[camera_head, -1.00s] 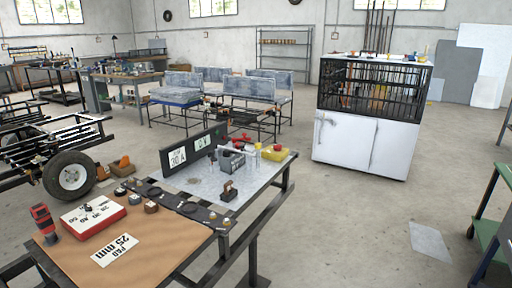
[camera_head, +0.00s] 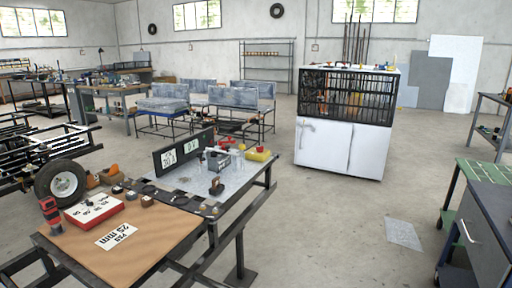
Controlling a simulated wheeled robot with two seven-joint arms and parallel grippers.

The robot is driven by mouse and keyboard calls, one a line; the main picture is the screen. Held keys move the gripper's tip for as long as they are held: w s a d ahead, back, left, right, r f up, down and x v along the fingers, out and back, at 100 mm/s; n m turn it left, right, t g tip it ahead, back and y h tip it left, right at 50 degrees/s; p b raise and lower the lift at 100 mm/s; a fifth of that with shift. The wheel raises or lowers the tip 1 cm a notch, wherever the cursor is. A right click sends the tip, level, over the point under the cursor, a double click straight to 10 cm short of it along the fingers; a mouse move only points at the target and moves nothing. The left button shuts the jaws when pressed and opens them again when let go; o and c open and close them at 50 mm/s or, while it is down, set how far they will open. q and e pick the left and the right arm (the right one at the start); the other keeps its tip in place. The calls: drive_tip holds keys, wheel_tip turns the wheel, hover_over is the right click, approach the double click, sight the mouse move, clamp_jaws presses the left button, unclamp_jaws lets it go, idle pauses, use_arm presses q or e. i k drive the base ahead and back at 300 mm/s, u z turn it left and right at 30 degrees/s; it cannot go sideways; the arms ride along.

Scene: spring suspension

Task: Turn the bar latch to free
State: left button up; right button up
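A white cabinet (camera_head: 338,149) with a black barred cage (camera_head: 347,97) on top stands on the floor right of centre. A pale bar-like handle (camera_head: 307,126) shows at the upper left of its doors; it may be the bar latch, but it is too small to tell how it is turned. Both cabinet doors look shut. Neither of my grippers is in view.
A workbench (camera_head: 150,245) with a brown mat, a red box (camera_head: 94,211) and several small parts stands at lower left. A green-topped cart (camera_head: 485,172) and a dark drawer cabinet (camera_head: 490,235) stand at right. Open floor lies between, with a grey sheet (camera_head: 403,233) on it.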

sight(242, 146)
drive_tip(key=z, duration=0.65)
drive_tip(key=i, duration=3.55)
drive_tip(key=u, duration=3.25)
